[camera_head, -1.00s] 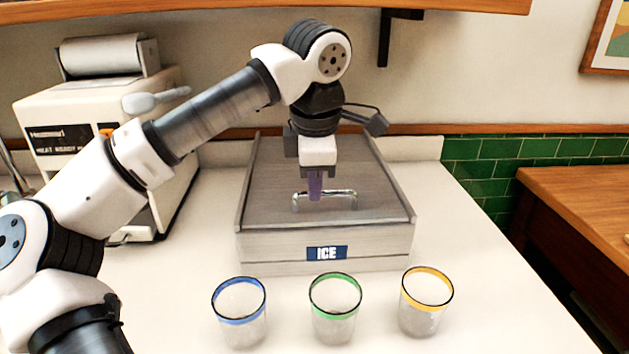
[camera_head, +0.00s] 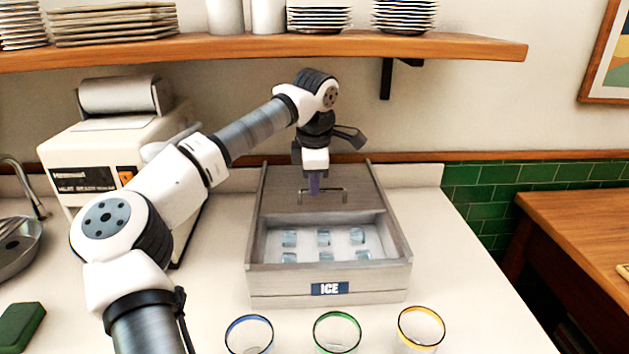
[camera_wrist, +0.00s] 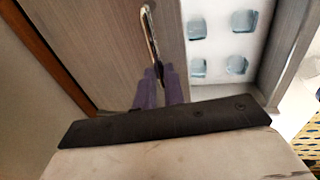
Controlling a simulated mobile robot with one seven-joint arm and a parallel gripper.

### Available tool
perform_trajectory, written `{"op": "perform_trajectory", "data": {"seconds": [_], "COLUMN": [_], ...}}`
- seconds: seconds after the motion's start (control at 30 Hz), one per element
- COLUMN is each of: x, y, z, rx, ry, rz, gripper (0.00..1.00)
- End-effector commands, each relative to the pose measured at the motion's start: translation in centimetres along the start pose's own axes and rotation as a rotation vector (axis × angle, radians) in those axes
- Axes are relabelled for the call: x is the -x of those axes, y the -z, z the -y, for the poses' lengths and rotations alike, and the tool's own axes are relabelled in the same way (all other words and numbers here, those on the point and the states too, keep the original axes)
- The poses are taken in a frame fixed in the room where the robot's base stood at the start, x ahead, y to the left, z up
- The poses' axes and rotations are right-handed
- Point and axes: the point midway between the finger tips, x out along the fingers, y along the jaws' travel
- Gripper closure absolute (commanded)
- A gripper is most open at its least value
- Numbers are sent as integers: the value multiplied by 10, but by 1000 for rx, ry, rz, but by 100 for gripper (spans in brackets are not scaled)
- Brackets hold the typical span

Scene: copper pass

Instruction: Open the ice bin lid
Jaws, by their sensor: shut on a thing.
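The ice bin (camera_head: 280,287) is a grey box on the counter with a blue ICE label on its front. Its flat sliding lid (camera_head: 283,190) is back, covering the rear part, and the front part is open with several ice cubes (camera_head: 323,238) showing inside. A metal bar handle (camera_head: 337,189) stands on the lid; it also shows in the wrist view (camera_wrist: 149,30). My gripper (camera_head: 314,190) points down and is shut on the handle. In the wrist view its purple fingers (camera_wrist: 158,90) meet at the handle's near end.
Three glasses with blue (camera_head: 249,336), green (camera_head: 337,332) and yellow (camera_head: 421,326) rims stand in front of the bin. A white machine (camera_head: 95,165) stands at the left. A shelf (camera_head: 270,46) with plates hangs above and behind.

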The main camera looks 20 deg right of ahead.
Motion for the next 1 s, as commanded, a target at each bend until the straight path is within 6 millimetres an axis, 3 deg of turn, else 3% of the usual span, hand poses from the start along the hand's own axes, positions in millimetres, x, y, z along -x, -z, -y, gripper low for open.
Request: {"op": "perform_trajectory", "data": {"seconds": [0.17,0.2,0.37,0.73,0.87,1.0], "x": [0,0,0,5,23,55], "y": [0,0,0,0,0,0], "z": [0,0,0,0,0,0], "rx": [0,0,0,0,1,1], "ry": [-1,-1,0,-1,-4,-5], "rz": [1,1,1,0,-1,0], "gripper": [100,88,67,67,67,67]}}
